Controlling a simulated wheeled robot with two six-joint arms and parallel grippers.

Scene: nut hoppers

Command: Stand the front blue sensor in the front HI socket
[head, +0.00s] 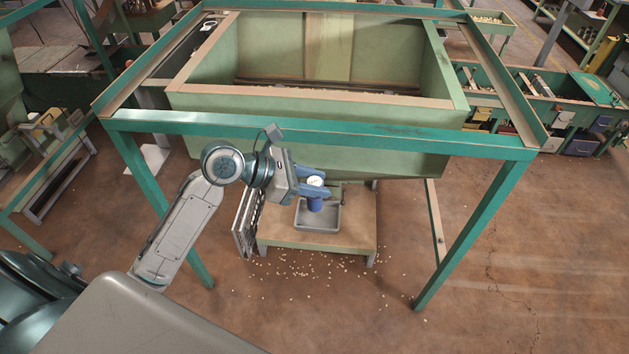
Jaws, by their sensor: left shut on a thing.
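My left gripper (314,185) reaches in under the front green rail and is shut on the blue sensor (315,204). The sensor is a small blue cylinder with a white top, held roughly upright. In the picture it overlaps a grey metal tray (302,216), and it looks to be above it. I cannot make out the front HI socket. My right gripper is not in view.
A large green hopper (280,112) stands inside a teal frame (420,143), whose front rail runs close by my left gripper. A low wooden stand (357,222) bears the tray. A slotted panel (247,220) stands at its left. Nuts are scattered on the floor.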

